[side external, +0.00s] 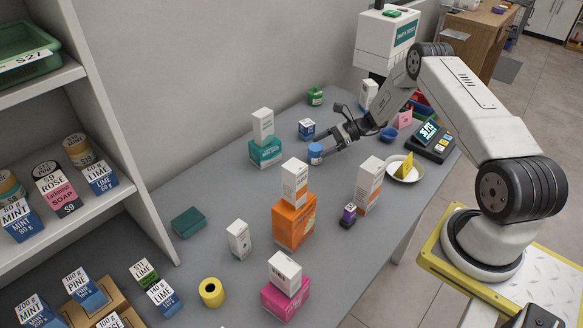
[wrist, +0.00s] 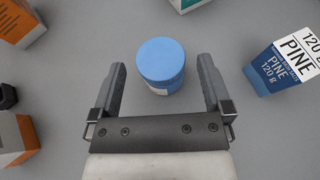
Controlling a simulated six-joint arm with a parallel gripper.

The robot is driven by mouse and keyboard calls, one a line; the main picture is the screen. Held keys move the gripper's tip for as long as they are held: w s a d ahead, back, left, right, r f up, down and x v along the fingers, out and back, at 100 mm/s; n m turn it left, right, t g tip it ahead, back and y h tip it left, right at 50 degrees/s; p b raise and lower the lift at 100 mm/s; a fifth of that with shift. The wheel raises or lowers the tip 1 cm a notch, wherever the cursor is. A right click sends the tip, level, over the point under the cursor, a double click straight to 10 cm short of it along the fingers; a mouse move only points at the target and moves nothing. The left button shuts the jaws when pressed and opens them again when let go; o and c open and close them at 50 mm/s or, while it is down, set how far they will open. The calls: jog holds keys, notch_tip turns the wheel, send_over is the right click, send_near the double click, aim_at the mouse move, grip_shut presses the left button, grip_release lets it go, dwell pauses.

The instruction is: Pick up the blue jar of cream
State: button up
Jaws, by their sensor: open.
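The blue jar of cream (side external: 315,154) stands upright on the grey counter in the side external view, with a round blue lid and a pale label band. In the wrist view the jar (wrist: 161,66) is between and slightly beyond the tips of the two fingers, with a gap on each side. My gripper (wrist: 162,75) is open and empty, and it reaches in low from the right in the side external view (side external: 327,150). Whether a finger touches the jar cannot be told from the side.
A blue-and-white PINE box (wrist: 285,65) stands right of the jar in the wrist view. A teal box (side external: 265,153) with a white box on top stands left. An orange box (side external: 294,222) carries another white box in front. A blue bowl (side external: 388,134) sits near my arm.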

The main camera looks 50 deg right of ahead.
aim_at(311, 147)
jog(key=shift+x, duration=2.15)
jog(key=shift+r, duration=0.1)
jog(key=c, duration=1.3)
jog(key=shift+o, duration=0.2)
jog(key=shift+r, duration=0.2)
jog(key=shift+r, duration=0.9)
jog(key=s+a+r, duration=0.4)
jog(key=s+r, duration=0.6)
jog(key=s, duration=0.3)
jog(key=shift+s+r, duration=0.2)
jog(key=shift+r, duration=0.2)
jog(key=shift+d, duration=0.1)
